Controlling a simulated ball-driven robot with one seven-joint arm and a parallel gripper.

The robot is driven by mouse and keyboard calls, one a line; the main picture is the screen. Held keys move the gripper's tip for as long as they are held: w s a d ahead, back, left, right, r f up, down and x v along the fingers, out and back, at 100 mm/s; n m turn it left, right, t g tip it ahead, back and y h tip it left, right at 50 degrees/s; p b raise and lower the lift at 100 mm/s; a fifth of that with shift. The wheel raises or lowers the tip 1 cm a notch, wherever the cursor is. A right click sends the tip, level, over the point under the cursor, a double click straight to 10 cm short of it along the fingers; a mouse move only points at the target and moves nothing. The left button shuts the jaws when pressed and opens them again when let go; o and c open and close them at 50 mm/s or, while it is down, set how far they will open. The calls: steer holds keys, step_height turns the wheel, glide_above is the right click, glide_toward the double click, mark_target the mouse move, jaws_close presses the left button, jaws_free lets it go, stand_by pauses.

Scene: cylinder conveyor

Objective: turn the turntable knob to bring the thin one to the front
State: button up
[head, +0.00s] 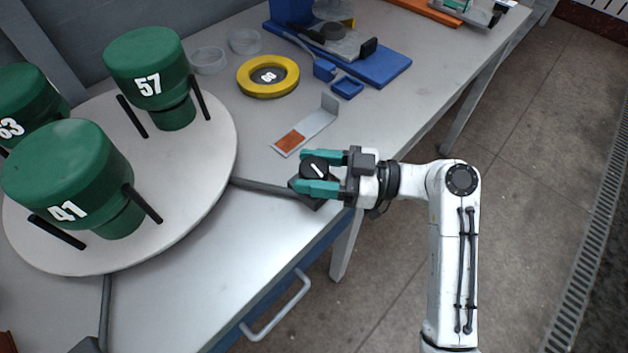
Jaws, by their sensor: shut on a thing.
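My gripper (318,172) has its two teal fingers on either side of the black turntable knob (314,167) and is shut on it. The knob has a white pointer line and sits on a dark base at the table's front edge. The round pale turntable (205,190) fills the left of the head view. It carries green stepped cylinders: one marked 57 (147,62) at the back, one marked 41 (65,170) at the front left, and one ending in 3 (25,100), cut by the left edge. Black posts stand beside them. I cannot tell which is the thin one.
A yellow ring (268,76) and a metal bracket with an orange patch (305,130) lie behind the knob. Two clear dishes (244,41) and a blue stand (385,68) are further back. A drawer handle (275,310) juts out below the table edge. Floor at right is clear.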

steer(key=shift+w+r+n+g+b, duration=0.1)
steer(key=shift+n+g+b, duration=0.7)
steer(key=shift+g+b, duration=0.25)
steer(key=shift+r+g, duration=0.1)
steer(key=shift+g, duration=0.25)
steer(key=shift+r, duration=0.15)
steer(key=o, duration=1)
steer(key=shift+c, duration=0.2)
steer(key=shift+f, duration=0.2)
steer(key=shift+d, duration=0.15)
steer(key=w+d+b, duration=0.1)
steer(key=d, duration=0.9)
steer(key=shift+w+d, duration=0.15)
steer(key=shift+d, duration=0.1)
steer(key=shift+o, duration=0.2)
